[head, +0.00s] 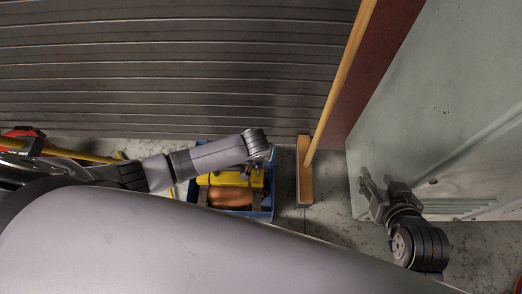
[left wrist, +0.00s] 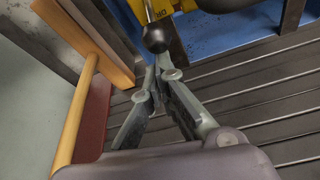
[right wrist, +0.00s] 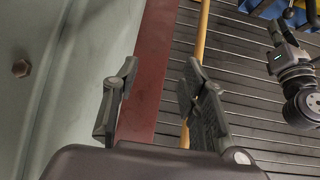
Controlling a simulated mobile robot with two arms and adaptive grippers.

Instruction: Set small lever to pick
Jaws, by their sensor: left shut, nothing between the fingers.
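The spring coiler is a yellow machine (head: 232,179) with a copper-coloured roll (head: 230,197), standing in a blue frame (head: 262,213). In the left wrist view a lever with a dark ball knob (left wrist: 155,40) points toward my left gripper (left wrist: 155,80). That gripper is shut and empty, its fingertips close below the knob; I cannot tell whether they touch it. The knob also shows in the right wrist view (right wrist: 288,13), near the left gripper's tips. My right gripper (head: 372,188) is open and empty, beside the grey-green cabinet, away from the coiler. The lever's setting marks are not readable.
A broom with a wooden head (head: 304,172) and a long yellow handle (head: 342,80) stands just right of the coiler. A grey-green cabinet (head: 440,110) fills the right side. A dark slatted wall or shutter (head: 170,70) lies behind the coiler. My left arm spans the left side.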

